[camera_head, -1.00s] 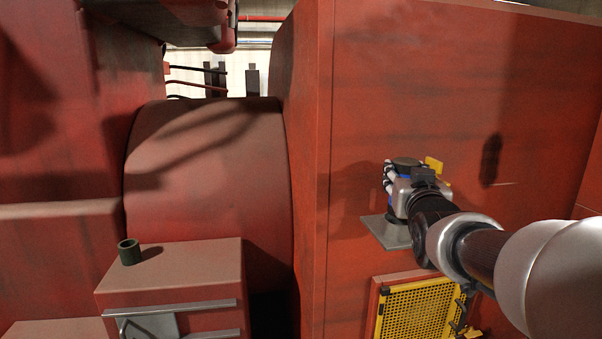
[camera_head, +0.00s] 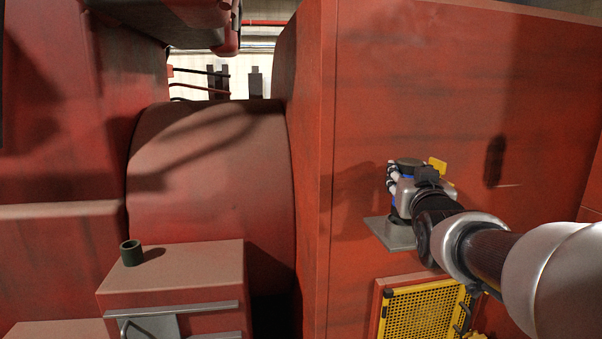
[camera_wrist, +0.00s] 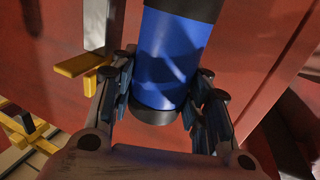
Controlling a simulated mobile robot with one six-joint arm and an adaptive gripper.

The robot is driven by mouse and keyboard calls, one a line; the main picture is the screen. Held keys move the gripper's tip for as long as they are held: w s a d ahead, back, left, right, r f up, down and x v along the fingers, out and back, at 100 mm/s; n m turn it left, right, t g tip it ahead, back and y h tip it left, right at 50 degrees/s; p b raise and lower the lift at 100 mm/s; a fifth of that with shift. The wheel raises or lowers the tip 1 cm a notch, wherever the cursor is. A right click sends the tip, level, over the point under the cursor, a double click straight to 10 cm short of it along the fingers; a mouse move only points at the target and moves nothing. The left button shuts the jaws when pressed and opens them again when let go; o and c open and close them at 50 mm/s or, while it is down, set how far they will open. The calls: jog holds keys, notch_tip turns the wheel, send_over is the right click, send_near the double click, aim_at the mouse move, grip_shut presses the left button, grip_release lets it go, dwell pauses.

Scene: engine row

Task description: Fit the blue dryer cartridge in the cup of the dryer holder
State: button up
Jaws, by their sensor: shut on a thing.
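The blue dryer cartridge (camera_wrist: 172,55) stands between the fingers of my gripper (camera_wrist: 160,100), which is shut on it in the wrist view. It has a dark band at its top and a dark end at its bottom. In the head view my gripper (camera_head: 408,192) hides most of the cartridge; its dark top (camera_head: 408,163) shows, and it looks about upright. Directly below it a grey plate (camera_head: 386,233), seemingly the dryer holder, juts from the red wall. A dark round part shows between cartridge and plate; I cannot tell whether the cartridge sits in a cup there.
A yellow mesh panel (camera_head: 420,315) is below the plate. A yellow tab (camera_head: 438,165) shows behind my gripper. A dark green open cup (camera_head: 131,253) stands on the red cabinet (camera_head: 180,268) at lower left. The wall above the gripper is clear.

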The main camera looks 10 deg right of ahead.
jog(key=shift+f+b, duration=2.4)
jog(key=shift+b, duration=0.3)
jog(key=o, duration=1.3)
jog(key=v, duration=1.2)
